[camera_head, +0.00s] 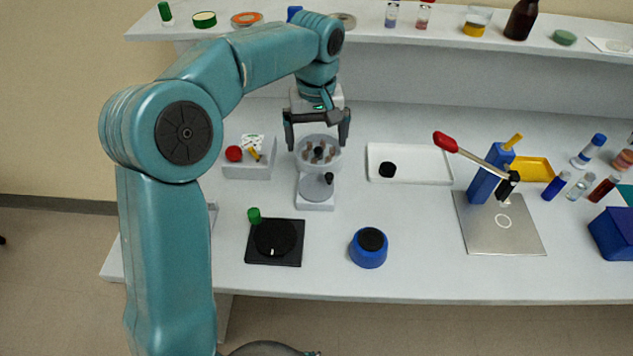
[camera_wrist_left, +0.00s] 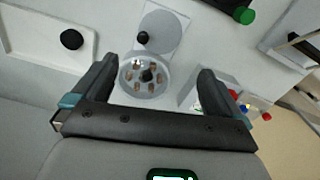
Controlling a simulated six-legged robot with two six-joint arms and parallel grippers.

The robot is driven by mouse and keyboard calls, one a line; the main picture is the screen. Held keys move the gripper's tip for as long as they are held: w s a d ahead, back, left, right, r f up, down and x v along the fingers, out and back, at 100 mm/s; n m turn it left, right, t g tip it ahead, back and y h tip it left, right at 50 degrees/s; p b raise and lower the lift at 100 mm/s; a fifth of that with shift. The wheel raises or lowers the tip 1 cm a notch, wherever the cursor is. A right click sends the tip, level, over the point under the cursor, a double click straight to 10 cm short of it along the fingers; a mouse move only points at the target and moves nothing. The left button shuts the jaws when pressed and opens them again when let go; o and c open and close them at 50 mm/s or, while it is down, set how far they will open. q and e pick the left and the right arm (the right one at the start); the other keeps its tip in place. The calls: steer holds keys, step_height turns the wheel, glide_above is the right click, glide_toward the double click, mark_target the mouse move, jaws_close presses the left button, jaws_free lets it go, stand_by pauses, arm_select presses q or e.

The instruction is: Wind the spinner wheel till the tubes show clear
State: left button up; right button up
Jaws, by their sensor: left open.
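The spinner stands on the bench in the head view. Its round grey rotor bowl (camera_head: 318,152) holds several brownish tubes around a dark centre hub. In front of it is a pale wheel (camera_head: 313,188) with a small black knob (camera_head: 328,178) on its right side. In the left wrist view the bowl (camera_wrist_left: 146,88) lies between the fingers, and the wheel (camera_wrist_left: 160,27) with its knob (camera_wrist_left: 142,37) is beyond it. My left gripper (camera_head: 318,145) is open and empty above the bowl. The tubes look brownish and are too small to judge for clarity. My right gripper is not in view.
A black turntable (camera_head: 275,240) with a green knob and a blue jar (camera_head: 368,250) are in front. A shelf (camera_head: 360,35) runs behind.

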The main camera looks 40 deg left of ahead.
mark_target(316, 185)
arm_select(q)
step_height(316, 185, down, 13)
steer(key=shift+f, duration=0.1)
steer(key=shift+w, duration=0.1)
steer(key=c, duration=0.8)
